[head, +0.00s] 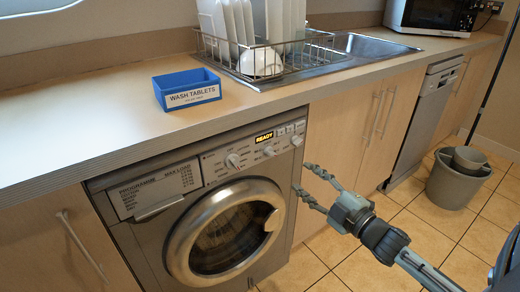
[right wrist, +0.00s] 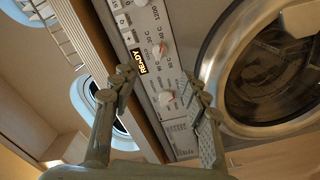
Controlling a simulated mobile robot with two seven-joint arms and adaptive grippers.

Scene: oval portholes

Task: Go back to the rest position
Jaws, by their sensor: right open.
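My right gripper (head: 308,187) is open and empty in the head view, in front of the right side of the washing machine (head: 286,170). Its two fingers are spread apart. In the right wrist view, the open fingers of the right gripper (right wrist: 150,85) point at the control panel (right wrist: 146,50), with the round door (right wrist: 270,70) to the right. Whether a fingertip touches the panel is not clear. The machine's display reads READY. Its round door (head: 225,232) looks shut, with dark contents behind the glass. My left gripper is not in view.
A blue WASH TABLETS box (head: 188,89) stands on the counter (head: 90,125) above the machine. A dish rack (head: 262,60) with white plates sits by the sink. A microwave (head: 433,15) is at the back right. A grey bucket (head: 455,182) stands on the tiled floor, which is otherwise mostly clear.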

